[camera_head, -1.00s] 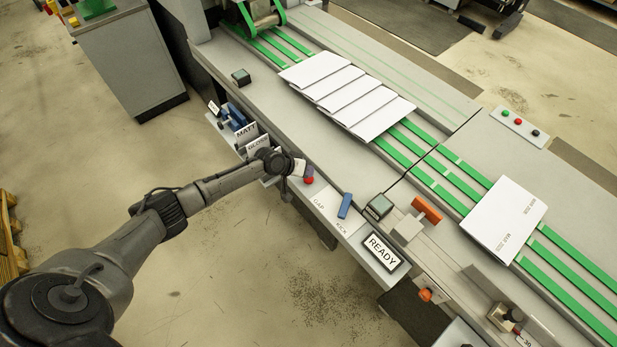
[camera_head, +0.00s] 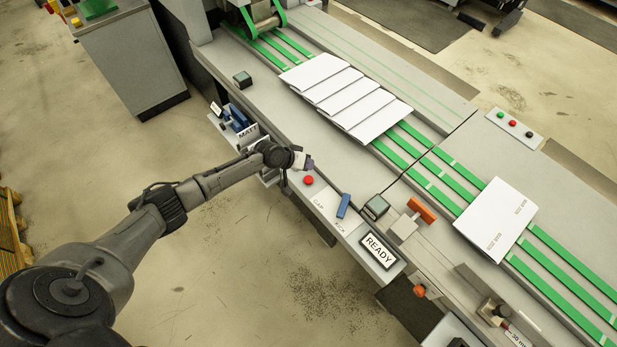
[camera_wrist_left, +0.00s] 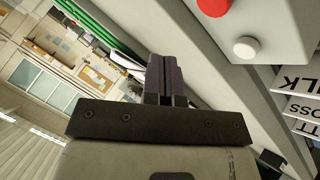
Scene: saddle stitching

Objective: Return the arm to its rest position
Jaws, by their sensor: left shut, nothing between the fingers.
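My left arm reaches in from the lower left in the head view. Its gripper (camera_head: 308,163) is beside the console ledge, just above the red button (camera_head: 308,180) in the picture and apart from it. In the left wrist view the two dark fingers (camera_wrist_left: 166,78) are together with nothing between them. The red button also shows at the top of that view (camera_wrist_left: 213,5), with a white button (camera_wrist_left: 247,47) near it. My right gripper is in neither view.
The console ledge carries a MATT card (camera_head: 248,131), a blue switch (camera_head: 343,206) and a READY sign (camera_head: 380,250). Overlapping white sheets (camera_head: 345,95) and a separate booklet (camera_head: 495,218) lie on the green belts. The floor in front is clear.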

